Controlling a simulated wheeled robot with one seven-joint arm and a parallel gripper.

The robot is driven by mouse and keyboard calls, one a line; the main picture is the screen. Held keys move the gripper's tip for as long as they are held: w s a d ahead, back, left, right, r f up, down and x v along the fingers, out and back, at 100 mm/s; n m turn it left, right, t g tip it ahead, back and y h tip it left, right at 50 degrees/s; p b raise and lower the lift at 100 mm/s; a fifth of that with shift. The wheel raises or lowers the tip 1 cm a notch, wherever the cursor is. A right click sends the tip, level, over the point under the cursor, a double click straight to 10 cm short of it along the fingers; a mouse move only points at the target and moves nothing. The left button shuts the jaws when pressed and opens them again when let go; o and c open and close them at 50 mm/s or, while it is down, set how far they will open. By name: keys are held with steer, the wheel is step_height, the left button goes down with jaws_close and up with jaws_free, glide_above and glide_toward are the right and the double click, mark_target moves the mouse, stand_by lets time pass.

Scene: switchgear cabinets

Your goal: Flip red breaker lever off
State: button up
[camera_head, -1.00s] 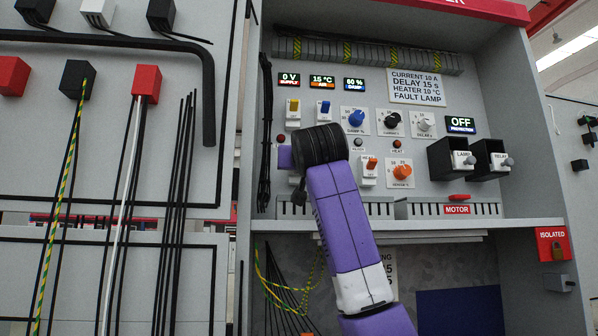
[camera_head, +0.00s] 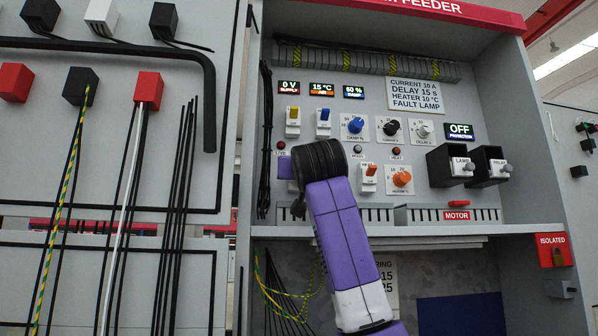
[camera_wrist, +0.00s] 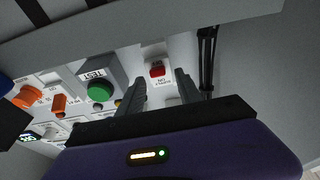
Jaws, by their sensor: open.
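The red breaker lever (camera_wrist: 157,69) shows in the wrist view on a white breaker body, with a small label beside it. My gripper (camera_wrist: 161,76) is open, its two dark fingers pointing toward the panel, one on each side of the lever in the picture. Whether either finger touches the lever cannot be told. In the head view my purple arm and dark wrist cover the lower left of the panel, and neither this lever nor the fingertips can be made out.
In the head view, knobs (camera_head: 355,124), black lever boxes (camera_head: 448,166) and a shelf edge (camera_head: 420,231) surround the arm.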

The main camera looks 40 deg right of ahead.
steer(key=b+v, duration=0.2)
steer(key=v, duration=0.5)
steer(key=shift+s+a+f+b, duration=0.2)
steer(key=shift+s+b, duration=0.1)
steer(key=shift+b, duration=0.1)
